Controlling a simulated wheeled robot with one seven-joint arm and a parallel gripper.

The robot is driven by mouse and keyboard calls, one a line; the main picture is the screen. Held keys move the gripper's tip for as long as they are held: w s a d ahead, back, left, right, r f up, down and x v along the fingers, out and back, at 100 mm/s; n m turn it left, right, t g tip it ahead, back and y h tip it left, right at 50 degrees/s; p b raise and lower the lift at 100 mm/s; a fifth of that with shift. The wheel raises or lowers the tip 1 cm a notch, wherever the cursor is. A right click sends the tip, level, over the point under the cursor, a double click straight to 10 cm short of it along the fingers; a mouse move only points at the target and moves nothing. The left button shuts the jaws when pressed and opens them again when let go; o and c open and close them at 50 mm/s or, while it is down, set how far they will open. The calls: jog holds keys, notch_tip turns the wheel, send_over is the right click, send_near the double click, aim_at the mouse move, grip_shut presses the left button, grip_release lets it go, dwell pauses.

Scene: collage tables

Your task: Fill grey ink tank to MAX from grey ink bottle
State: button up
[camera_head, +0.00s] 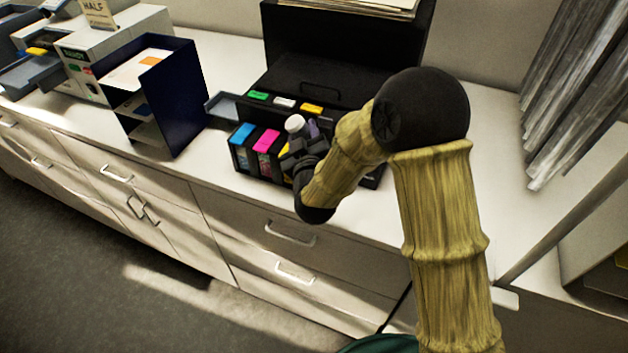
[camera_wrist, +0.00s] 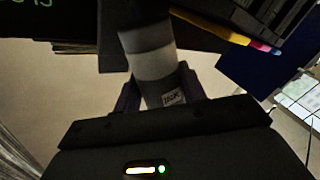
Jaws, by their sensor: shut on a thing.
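My gripper (camera_head: 304,152) is at the front of the black printer (camera_head: 330,80), shut on a grey bottle with a pale band. The bottle (camera_wrist: 153,65) stands between my fingers (camera_wrist: 157,92) in the wrist view, with a small white label near its base. In the head view a pale round end (camera_head: 295,123) shows just above my gripper. The printer's front has a cyan tank (camera_head: 243,133), a magenta tank (camera_head: 267,141) and a partly covered yellow tank (camera_head: 285,149). My gripper and arm hide the tanks further right, so I cannot see a grey tank or its level.
A dark blue shelf sorter (camera_head: 180,95) stands left of the printer. A small grey tray or flap (camera_head: 222,105) juts between them. A white box (camera_head: 95,62) is further left. Grey slats (camera_head: 575,85) hang at the right. White countertop (camera_head: 485,120) is clear right of the printer.

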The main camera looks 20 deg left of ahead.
dwell(0.3)
jog(key=shift+r+p, duration=2.1)
jog(key=shift+r, duration=2.45)
